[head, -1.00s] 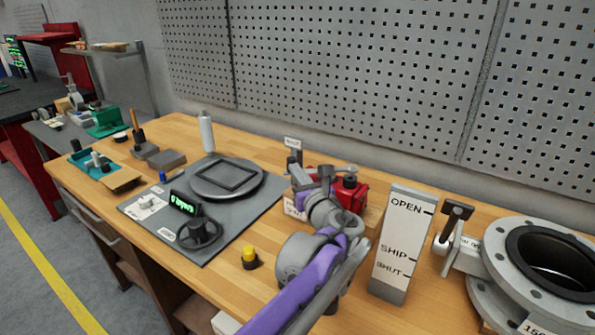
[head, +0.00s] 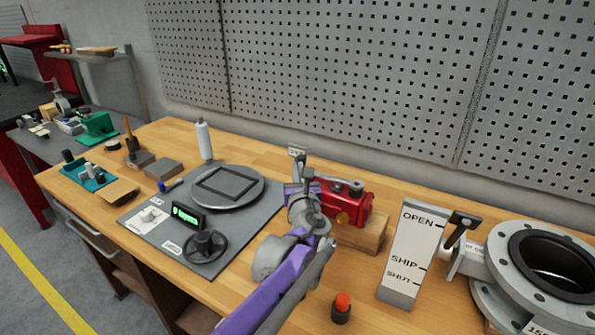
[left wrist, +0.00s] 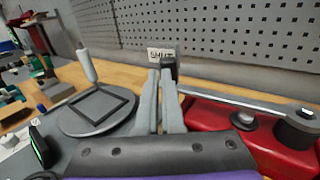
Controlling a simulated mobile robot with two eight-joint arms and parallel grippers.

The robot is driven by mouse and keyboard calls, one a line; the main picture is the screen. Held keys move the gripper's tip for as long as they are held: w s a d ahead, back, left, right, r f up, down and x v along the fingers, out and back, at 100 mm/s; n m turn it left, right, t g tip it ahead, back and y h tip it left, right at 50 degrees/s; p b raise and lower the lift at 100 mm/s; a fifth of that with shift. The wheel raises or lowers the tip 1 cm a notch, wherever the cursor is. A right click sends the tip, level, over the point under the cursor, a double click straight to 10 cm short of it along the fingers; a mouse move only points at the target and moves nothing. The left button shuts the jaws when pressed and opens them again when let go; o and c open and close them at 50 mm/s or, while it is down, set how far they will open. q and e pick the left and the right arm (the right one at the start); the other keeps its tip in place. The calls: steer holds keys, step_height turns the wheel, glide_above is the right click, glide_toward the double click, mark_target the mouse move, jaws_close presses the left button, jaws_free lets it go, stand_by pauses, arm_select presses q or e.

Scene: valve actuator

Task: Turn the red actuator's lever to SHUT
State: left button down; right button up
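The red actuator (head: 345,205) sits on a wooden block (head: 372,236) at the back middle of the bench; its red body also shows in the left wrist view (left wrist: 225,122). Its grey lever (left wrist: 245,101) runs along the top from a dark round pivot, its far end passing behind my fingers. My left gripper (head: 308,176) is at the actuator's left end. In the left wrist view its fingers (left wrist: 161,82) are close together, by a dark post and the SHUT label (left wrist: 160,54). Whether the lever's end touches the fingers is hidden. My right gripper is not in view.
A sign reading OPEN, SHIP, SHUT (head: 409,250) and a flanged valve (head: 530,270) stand to the right. A red-capped button (head: 341,308) stands in front. A grey panel with a handwheel (head: 205,245) and round plate (head: 227,187) lies left.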

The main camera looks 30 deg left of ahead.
arm_select(q)
steer(key=shift+w+a, duration=0.2)
steer(key=shift+w, duration=0.1)
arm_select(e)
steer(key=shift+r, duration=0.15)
arm_select(q)
steer(key=shift+a+r, duration=0.1)
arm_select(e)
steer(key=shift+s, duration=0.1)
arm_select(q)
steer(key=shift+s, duration=0.1)
